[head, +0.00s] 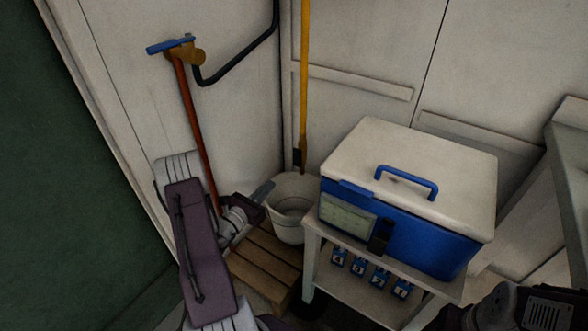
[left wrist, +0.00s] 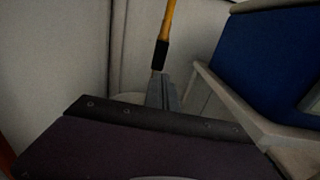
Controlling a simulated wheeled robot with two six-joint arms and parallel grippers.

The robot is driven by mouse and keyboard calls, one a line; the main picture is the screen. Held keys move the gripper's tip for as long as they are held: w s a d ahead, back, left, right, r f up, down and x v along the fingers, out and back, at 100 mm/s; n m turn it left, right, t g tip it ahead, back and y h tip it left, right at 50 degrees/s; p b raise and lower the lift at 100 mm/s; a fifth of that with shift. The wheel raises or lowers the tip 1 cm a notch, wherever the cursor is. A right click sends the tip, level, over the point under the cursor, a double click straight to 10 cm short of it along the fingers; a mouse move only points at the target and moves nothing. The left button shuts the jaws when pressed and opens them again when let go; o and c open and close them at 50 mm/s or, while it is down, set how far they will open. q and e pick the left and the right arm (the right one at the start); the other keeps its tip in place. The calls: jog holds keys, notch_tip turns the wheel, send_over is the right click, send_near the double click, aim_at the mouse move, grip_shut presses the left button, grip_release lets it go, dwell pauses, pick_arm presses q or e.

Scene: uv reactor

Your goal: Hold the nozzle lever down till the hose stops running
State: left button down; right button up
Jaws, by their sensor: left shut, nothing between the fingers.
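A blue lever (head: 170,45) sits on a brass fitting (head: 186,54) at the top of a red standpipe (head: 196,130), left of centre in the head view. A black hose (head: 236,69) curves from the fitting up to the right. I see no separate nozzle and no water running. My left gripper (head: 264,190) is shut and empty, low in front of the white bucket (head: 288,222), well below the lever. The right gripper's fingers do not show.
The bucket is on a wooden pallet (head: 262,258). A blue and white box (head: 428,243) stands on a white stand (head: 345,300) with several small blue items on its shelf. Walls close off the corner.

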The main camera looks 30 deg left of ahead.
pick_arm(q)
jog(key=b, duration=0.5)
send_near(297, 158)
jog(key=w, duration=0.6)
jog(key=shift+d+f, duration=0.15)
jog(key=shift+f, duration=0.05)
jog(key=shift+w+r, duration=0.1)
jog(key=shift+w, duration=0.35)
